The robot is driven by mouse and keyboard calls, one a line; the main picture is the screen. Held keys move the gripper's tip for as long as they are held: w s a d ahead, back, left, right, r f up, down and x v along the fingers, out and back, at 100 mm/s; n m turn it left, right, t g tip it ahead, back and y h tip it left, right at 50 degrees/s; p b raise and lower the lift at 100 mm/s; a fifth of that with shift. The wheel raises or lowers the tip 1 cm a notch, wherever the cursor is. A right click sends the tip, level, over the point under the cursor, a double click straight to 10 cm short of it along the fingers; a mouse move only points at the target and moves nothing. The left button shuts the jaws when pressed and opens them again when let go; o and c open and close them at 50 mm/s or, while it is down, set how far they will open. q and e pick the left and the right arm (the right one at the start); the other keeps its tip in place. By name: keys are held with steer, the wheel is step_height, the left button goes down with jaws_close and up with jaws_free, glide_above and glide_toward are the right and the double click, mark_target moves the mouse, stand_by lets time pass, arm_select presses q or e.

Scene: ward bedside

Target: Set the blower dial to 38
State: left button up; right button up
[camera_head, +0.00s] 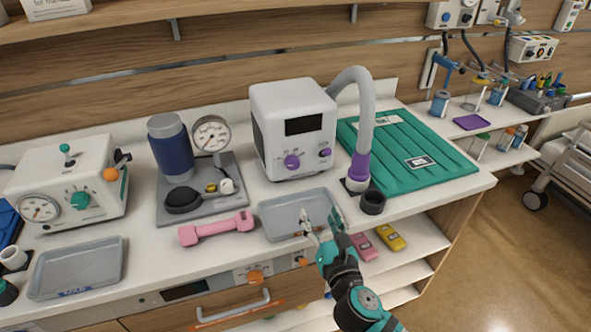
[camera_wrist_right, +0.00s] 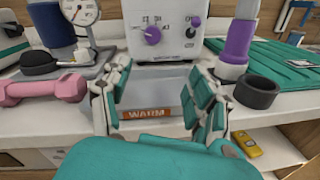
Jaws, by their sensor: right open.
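The blower (camera_head: 287,111) is a white box with a dark screen (camera_head: 304,125) and a grey hose. It stands at the back middle of the counter. Its larger purple dial (camera_head: 292,161) is at the lower left of its front, and a smaller purple knob (camera_head: 325,152) is to the right. In the right wrist view the dial (camera_wrist_right: 152,35) has small marks around it, too blurred to read. My right gripper (camera_head: 321,220) is open and empty, in front of the blower and apart from the dial. Its spread fingers (camera_wrist_right: 160,90) frame the tray. My left gripper is not in view.
A grey tray (camera_head: 275,222) labelled WARM lies in front of the blower. A pink dumbbell (camera_head: 216,229) is left of it. The hose's purple end (camera_head: 358,170) and a black ring (camera_head: 372,202) are on the right, beside a green mat (camera_head: 440,170).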

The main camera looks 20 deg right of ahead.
steer(key=n, duration=0.1)
steer(key=p, duration=0.2)
glide_toward(293, 166)
steer(key=shift+n+y, duration=0.3)
steer(key=w, duration=0.8)
steer(key=shift+d+f, duration=0.2)
steer(key=shift+d, duration=0.2)
steer(key=shift+w, duration=0.5)
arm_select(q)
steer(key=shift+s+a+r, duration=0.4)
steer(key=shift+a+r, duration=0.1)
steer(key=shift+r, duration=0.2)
arm_select(e)
steer(key=c, duration=1.2)
steer(key=shift+o, duration=0.2)
